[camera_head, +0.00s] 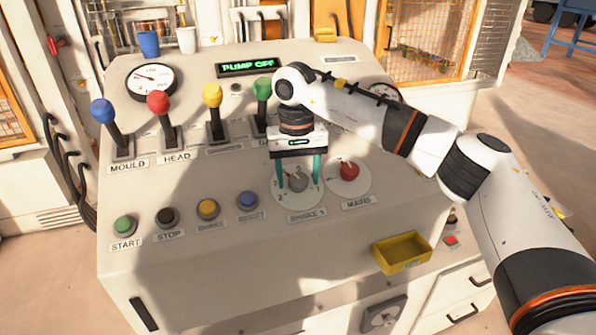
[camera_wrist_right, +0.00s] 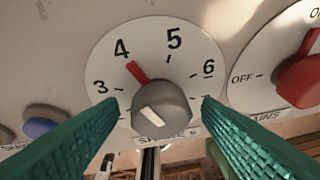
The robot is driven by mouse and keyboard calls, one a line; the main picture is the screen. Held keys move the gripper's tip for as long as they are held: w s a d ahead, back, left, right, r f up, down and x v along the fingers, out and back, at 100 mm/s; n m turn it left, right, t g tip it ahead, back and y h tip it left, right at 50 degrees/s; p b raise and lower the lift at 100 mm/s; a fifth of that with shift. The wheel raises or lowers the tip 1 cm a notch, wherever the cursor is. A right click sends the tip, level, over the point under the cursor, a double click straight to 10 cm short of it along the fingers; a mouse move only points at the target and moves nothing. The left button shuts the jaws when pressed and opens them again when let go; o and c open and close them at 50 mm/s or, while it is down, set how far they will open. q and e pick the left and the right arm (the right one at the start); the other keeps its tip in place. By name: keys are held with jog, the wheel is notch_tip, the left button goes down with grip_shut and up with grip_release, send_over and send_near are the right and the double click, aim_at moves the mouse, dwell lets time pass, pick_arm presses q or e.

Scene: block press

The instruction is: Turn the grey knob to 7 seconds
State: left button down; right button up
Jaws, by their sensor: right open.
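The grey knob (camera_head: 297,180) sits on a white numbered dial (camera_head: 292,205) on the sloping panel, above a label reading SHAKE S. In the right wrist view the grey knob (camera_wrist_right: 160,108) has a red pointer aimed close to the 4. The 7 on the dial is partly covered by a finger. My right gripper (camera_head: 299,182) points down at the dial with its green fingers open, one on each side of the knob. The right wrist view shows gaps between the fingers (camera_wrist_right: 158,106) and the knob. My left gripper is not in view.
The red MAINS knob (camera_head: 349,171) is just right of the grey one. Several coloured levers (camera_head: 213,112) stand behind, and a row of push buttons (camera_head: 207,208) lies left. A yellow tray (camera_head: 402,252) sits at the front right. The display (camera_head: 248,67) reads PUMP OFF.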

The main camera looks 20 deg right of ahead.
jog(key=shift+c, duration=0.9)
jog(key=c, duration=0.8)
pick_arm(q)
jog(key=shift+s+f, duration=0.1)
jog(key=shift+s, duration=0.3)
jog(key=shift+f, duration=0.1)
